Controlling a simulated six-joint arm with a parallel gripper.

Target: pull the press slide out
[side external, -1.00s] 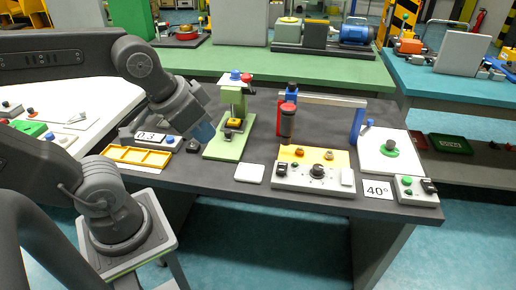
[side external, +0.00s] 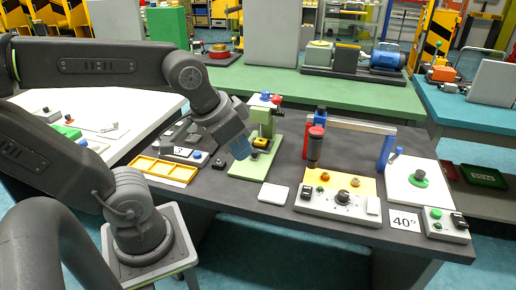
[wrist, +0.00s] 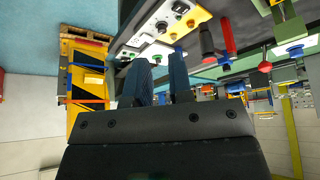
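The green press (side external: 266,126) stands on a light green base plate (side external: 248,170) in the side view, with blue and red knobs on top. A small yellow block (side external: 261,142) with a dark part below it sits low in the press. It looks like the press slide, but it is too small to be sure. My gripper (side external: 240,150) has blue fingers pointing down and hangs at the press's left, overlapping the base plate in the picture; contact cannot be judged. In the wrist view the two fingers of my gripper (wrist: 160,85) are apart with nothing visible between them.
A yellow tray (side external: 162,171) and a display box (side external: 182,153) lie left of the press. A white pad (side external: 273,194), a control panel (side external: 338,196) with a dial, and a dark red-topped cylinder (side external: 314,147) stand right. A blue-and-red gate frame (side external: 350,124) rises behind.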

